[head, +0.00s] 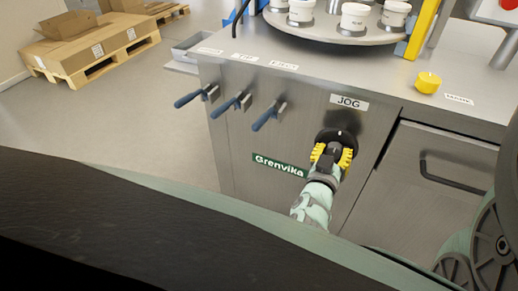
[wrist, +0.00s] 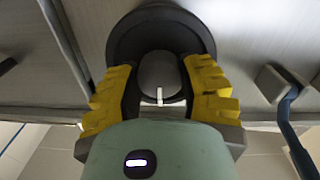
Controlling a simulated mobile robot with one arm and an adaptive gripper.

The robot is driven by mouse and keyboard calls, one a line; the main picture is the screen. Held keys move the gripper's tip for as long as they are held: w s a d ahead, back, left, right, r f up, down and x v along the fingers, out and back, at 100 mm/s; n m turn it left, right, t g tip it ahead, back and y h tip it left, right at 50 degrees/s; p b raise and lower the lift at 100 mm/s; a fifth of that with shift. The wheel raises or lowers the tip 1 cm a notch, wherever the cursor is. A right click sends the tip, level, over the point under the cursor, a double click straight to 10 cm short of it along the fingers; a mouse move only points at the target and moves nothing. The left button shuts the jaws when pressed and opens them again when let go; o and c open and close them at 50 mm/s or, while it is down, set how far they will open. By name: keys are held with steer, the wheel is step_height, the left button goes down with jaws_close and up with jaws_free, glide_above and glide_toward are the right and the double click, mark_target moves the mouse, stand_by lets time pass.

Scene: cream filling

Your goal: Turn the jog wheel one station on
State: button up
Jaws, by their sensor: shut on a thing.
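The jog wheel (head: 338,135) is a black round knob on the steel front panel, under a white JOG label (head: 349,102). In the wrist view the wheel (wrist: 160,32) shows as a dark disc with a raised grey centre grip carrying a white mark (wrist: 160,97). My gripper (head: 333,156) has yellow ribbed fingers. In the wrist view the gripper (wrist: 160,85) has one finger on each side of the centre grip, shut on it. The wheel's lower part is hidden behind my gripper in the head view.
Three blue-handled levers (head: 232,104) stick out of the panel to the left. A round turntable (head: 335,30) with white cups is on top. A yellow knob (head: 428,82) sits on the worktop. A door with a dark handle (head: 450,175) is at right. Pallets (head: 90,50) with cartons stand at the back left.

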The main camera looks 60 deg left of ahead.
steer(key=m, duration=0.4)
steer(key=shift+m, duration=0.3)
steer(key=m+b, duration=0.1)
steer(key=m, duration=0.3)
steer(key=shift+s+f, duration=0.1)
steer(key=shift+f, duration=0.05)
steer(key=m+b, duration=0.2)
steer(key=m, duration=0.3)
steer(key=shift+f+g+b, duration=0.1)
steer(key=shift+g+b, duration=0.2)
steer(key=shift+b, duration=0.1)
steer(key=shift+m+b, duration=1.25)
steer(key=shift+m, duration=0.65)
steer(key=shift+r, duration=0.2)
steer(key=o, duration=1.2)
steer(key=shift+o, duration=0.2)
